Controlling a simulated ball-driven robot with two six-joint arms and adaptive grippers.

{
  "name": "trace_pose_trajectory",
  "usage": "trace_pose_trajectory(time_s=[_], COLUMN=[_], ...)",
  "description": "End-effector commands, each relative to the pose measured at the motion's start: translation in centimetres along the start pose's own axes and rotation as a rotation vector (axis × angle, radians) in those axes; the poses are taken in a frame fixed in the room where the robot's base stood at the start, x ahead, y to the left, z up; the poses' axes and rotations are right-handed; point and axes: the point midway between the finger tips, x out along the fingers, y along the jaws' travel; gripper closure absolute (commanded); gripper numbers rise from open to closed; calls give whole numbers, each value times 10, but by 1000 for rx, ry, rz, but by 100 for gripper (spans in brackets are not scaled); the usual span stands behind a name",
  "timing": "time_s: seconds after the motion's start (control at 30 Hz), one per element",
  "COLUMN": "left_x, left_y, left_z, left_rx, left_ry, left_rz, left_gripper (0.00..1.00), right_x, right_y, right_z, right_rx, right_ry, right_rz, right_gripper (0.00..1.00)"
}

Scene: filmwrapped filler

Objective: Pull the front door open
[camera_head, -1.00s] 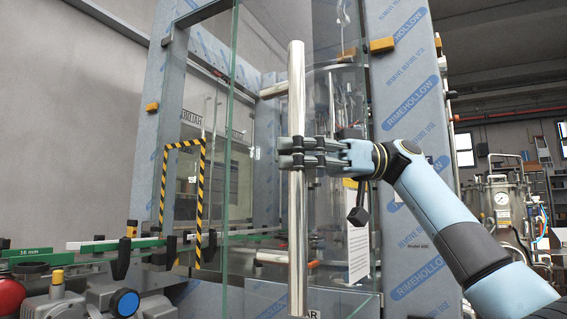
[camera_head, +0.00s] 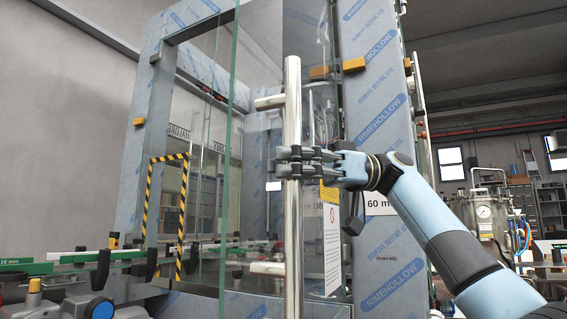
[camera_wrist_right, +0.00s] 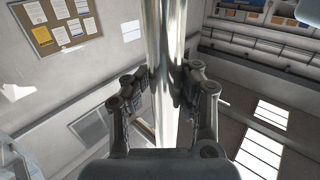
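The front door is a clear glass pane (camera_head: 262,215) with a greenish free edge at its left. It stands at an angle to the blue-filmed frame, apparently partly open, with its free edge nearer me. Its vertical, polished metal handle (camera_head: 292,230) has short standoffs at top and bottom. My right gripper (camera_head: 296,162) is shut around the handle near mid-height. In the right wrist view the handle (camera_wrist_right: 166,60) runs between the two dark fingers (camera_wrist_right: 164,95), one on each side. My left gripper is in neither current view.
The frame post (camera_head: 375,110) with orange hinge blocks stands right of the door. Conveyor rails (camera_head: 95,256) and a blue knob (camera_head: 99,308) are at lower left. A steel tank (camera_head: 484,212) stands at right.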

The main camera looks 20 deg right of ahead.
Motion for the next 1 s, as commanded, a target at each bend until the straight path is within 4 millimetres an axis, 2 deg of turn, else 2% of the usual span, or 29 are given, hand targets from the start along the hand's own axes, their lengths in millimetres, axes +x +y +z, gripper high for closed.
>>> trace_pose_trajectory(time_s=[0.03, 0.27, 0.6, 0.77, 1.0], left_x=[0, 0, 0, 0, 0], left_y=[0, 0, 2, 2, 2], left_z=[0, 1, 7, 5, 4], left_rx=[0, 0, -1, -1, -1], left_ry=[-1, -2, -9, -7, -6], left_rz=[0, 0, 2, 2, 2], left_gripper=[60, 60, 60, 60, 60], right_x=[-1, 0, -4, -30, -84], right_y=[2, 1, 0, 0, 1], right_z=[0, 1, 2, 2, 2], right_rx=[1, 3, 3, 4, 5], right_ry=[1, 0, -1, -3, -2], right_rz=[7, 2, -1, 1, 3], right_gripper=[80, 50, 50, 50, 50])
